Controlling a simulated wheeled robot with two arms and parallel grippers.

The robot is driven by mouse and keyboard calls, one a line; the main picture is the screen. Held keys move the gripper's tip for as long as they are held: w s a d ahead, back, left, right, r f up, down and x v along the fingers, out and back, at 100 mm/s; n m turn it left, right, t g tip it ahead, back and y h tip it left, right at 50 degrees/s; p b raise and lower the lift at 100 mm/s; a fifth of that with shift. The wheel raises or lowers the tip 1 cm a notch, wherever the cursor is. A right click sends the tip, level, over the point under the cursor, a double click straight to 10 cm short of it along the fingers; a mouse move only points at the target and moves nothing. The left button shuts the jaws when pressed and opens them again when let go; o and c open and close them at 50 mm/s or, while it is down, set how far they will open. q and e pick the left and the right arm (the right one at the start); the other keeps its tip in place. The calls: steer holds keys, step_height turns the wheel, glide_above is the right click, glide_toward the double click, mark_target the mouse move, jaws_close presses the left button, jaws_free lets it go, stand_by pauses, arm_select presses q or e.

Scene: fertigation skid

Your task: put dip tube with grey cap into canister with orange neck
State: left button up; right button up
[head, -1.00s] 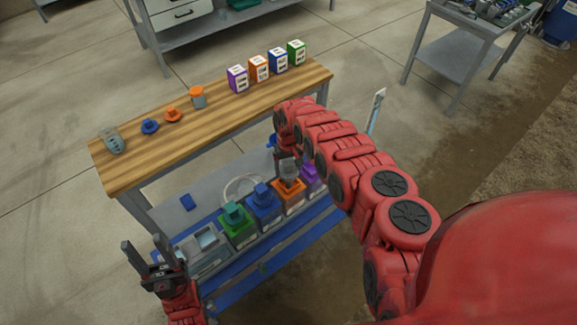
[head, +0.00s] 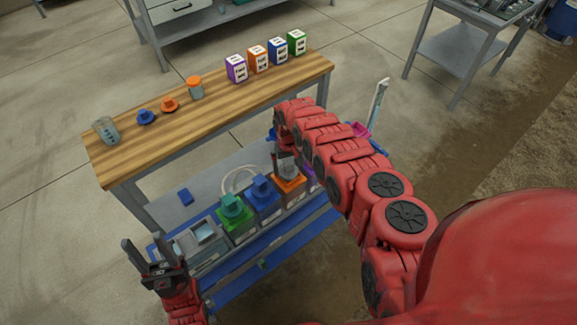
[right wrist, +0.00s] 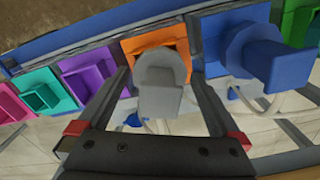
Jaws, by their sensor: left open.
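The grey cap (head: 288,167) of the dip tube sits at the orange neck (head: 289,186) of a canister in the lower row. In the right wrist view the grey cap (right wrist: 160,88) covers part of the orange neck (right wrist: 148,41). The tube below the cap is hidden, and I cannot tell whether the cap is fully seated. My right gripper (right wrist: 160,82) has a finger on each side of the cap, with gaps showing between fingers and cap. My left gripper (head: 150,252) is open and empty at the lower left, beside the rack.
Blue-capped (head: 262,189) and green-capped (head: 233,209) canisters stand left of the orange one. Purple (right wrist: 88,78) and teal (right wrist: 44,97) open necks lie on its other side. The wooden shelf (head: 205,112) above holds coloured boxes, loose caps and jars.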

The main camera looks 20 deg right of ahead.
steer(key=shift+r, duration=0.6)
step_height(320, 180, up, 11)
steer(key=shift+f+b, duration=0.2)
steer(key=shift+b, duration=0.3)
step_height(320, 180, up, 6)
steer(key=p, duration=0.3)
steer(key=shift+f, duration=0.15)
steer(key=shift+f, duration=0.1)
